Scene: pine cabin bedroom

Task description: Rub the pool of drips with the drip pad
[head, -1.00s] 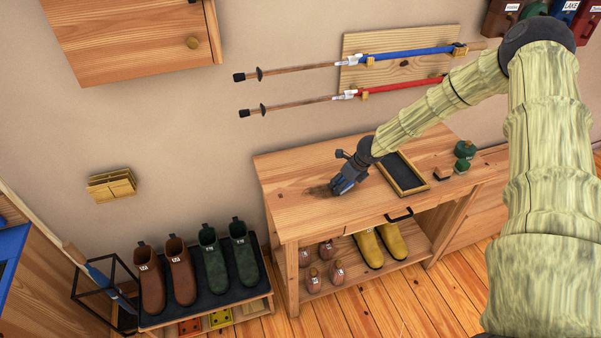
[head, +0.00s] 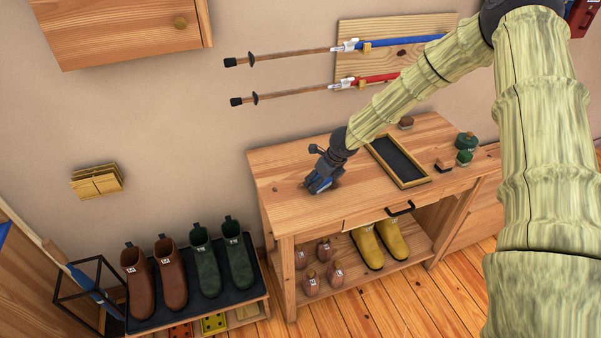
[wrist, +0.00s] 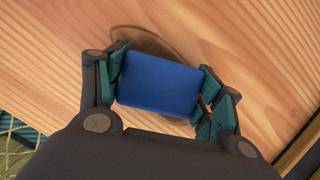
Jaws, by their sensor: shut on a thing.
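My gripper (head: 321,186) is low over the left part of the wooden bench top (head: 285,170). In the wrist view its teal fingers are shut on the blue drip pad (wrist: 158,84), one finger at each side. The pad is at or very near the wood; contact is hard to tell. A faint brownish curved mark (wrist: 152,36) shows on the wood just beyond the pad. It may be the edge of the pool of drips or wood grain. The pad and gripper cover the wood beneath them.
A black-lined tray (head: 425,181) lies right of my gripper. Ski poles (head: 290,54) hang on the wall behind. Boots (head: 172,280) stand on a low rack at left. The bench's front left is clear.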

